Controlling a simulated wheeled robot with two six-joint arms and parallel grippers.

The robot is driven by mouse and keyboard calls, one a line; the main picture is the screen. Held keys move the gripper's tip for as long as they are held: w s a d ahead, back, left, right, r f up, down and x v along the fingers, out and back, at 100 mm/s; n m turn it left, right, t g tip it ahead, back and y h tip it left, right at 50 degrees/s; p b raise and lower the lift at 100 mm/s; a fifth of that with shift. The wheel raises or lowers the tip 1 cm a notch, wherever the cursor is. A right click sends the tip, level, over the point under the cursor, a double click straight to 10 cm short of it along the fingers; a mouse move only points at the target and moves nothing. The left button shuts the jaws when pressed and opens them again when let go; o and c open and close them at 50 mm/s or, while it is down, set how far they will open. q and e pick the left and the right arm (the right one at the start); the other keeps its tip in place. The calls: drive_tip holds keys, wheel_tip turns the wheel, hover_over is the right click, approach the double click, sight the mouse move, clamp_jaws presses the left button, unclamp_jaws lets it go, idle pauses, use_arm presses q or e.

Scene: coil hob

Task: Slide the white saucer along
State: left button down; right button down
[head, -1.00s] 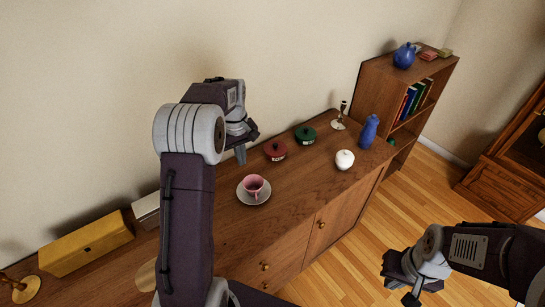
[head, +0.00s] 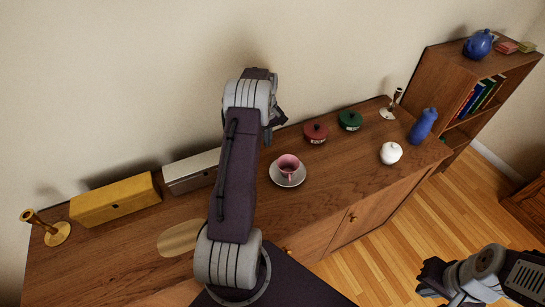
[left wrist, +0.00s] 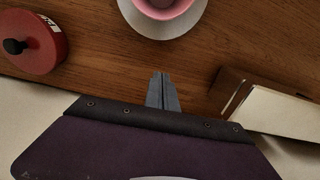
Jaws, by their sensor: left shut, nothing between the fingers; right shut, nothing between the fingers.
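The white saucer (head: 300,179) lies on the wooden sideboard, with a pink cup (head: 288,163) standing on it. In the left wrist view the saucer (left wrist: 132,20) is at the top edge, partly cut off, with the cup (left wrist: 163,6) on it. My left gripper (head: 268,138) is on the wall side of the saucer in the head view. Its fingers (left wrist: 163,92) are shut and empty, apart from the saucer in the left wrist view. My right gripper (head: 440,290) is shut and empty, over the floor at lower right.
A red lidded pot (head: 316,132) and green lidded pot (head: 350,120) stand right of the saucer; a white pot (head: 390,153) and blue bottle (head: 423,126) stand further right. A white box (head: 190,170) and yellow box (head: 115,200) are left. A pale disc (head: 182,238) lies near the front.

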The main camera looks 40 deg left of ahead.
sight(272, 162)
use_arm(q)
drive_tip(key=f, duration=0.5)
drive_tip(key=shift+s+d+f, duration=0.1)
drive_tip(key=shift+s+f, duration=0.1)
drive_tip(key=shift+f, duration=0.1)
drive_tip(key=d, duration=0.1)
drive_tip(key=s+d+p, duration=0.1)
drive_tip(key=d, duration=0.1)
drive_tip(key=shift+s+r, duration=0.1)
drive_tip(key=shift+r, duration=0.1)
drive_tip(key=shift+s+d, duration=0.15)
drive_tip(key=shift+d, duration=0.15)
drive_tip(key=shift+f, duration=0.1)
